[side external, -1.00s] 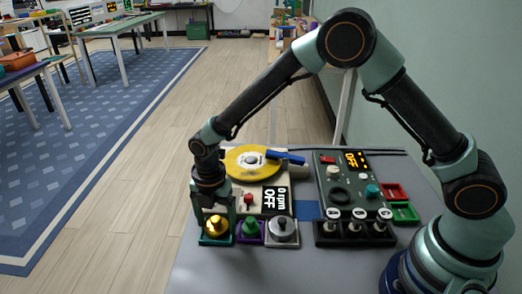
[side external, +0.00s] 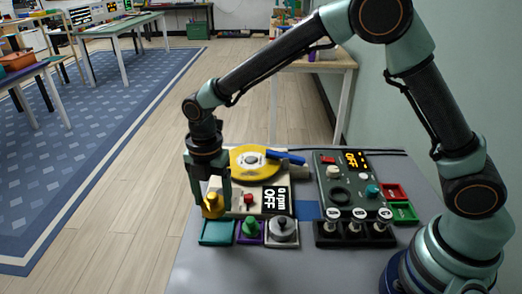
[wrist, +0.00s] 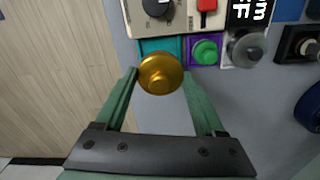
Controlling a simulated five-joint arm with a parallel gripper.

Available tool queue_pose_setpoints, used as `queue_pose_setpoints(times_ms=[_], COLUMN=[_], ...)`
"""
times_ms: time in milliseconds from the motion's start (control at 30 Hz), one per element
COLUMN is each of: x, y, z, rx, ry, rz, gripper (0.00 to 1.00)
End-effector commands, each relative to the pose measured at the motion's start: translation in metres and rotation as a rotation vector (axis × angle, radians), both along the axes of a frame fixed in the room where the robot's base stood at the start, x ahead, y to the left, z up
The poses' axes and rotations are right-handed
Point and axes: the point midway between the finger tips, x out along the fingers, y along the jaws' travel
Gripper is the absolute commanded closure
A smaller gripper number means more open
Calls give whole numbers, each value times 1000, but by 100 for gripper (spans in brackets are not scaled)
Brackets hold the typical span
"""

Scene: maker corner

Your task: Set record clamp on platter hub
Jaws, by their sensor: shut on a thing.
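My gripper (side external: 211,199) is shut on a gold knob-shaped clamp (side external: 212,207), holding it above the front left of the table. In the wrist view the gold clamp (wrist: 160,75) sits between the two green fingertips. The turntable has a yellow platter (side external: 240,168) with a pale label and small hub (side external: 251,158) at its centre, behind and right of my gripper. A blue tonearm (side external: 287,158) reaches over the platter's right side. The turntable's display reads 0 rpm OFF (side external: 275,197). The teal holder (side external: 216,234) below the gold clamp looks empty.
A green knob (side external: 251,226) in a purple holder and a silver knob (side external: 282,228) in a pale holder stand beside the teal one. A control box (side external: 345,185) with several plungers in front, and red (side external: 393,191) and green (side external: 404,212) trays, stand right.

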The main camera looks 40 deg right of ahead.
Motion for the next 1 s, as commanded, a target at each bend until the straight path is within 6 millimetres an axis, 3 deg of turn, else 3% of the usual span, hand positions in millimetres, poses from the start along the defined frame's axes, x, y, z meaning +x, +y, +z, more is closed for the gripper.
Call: queue_pose_setpoints(times_ms=[100, 300, 533, 667, 767, 1000], x=[2, 1, 1, 7, 22, 73], y=[1, 0, 0, -7, -23, -99], z=[36, 85, 118, 121, 114, 75], rx=[4, 3, 1, 0, -1, -1], ry=[-8, -6, -3, 0, 2, 3], rz=[0, 0, 0, -19, -64, -243], gripper=[100, 100, 100, 100, 100, 100])
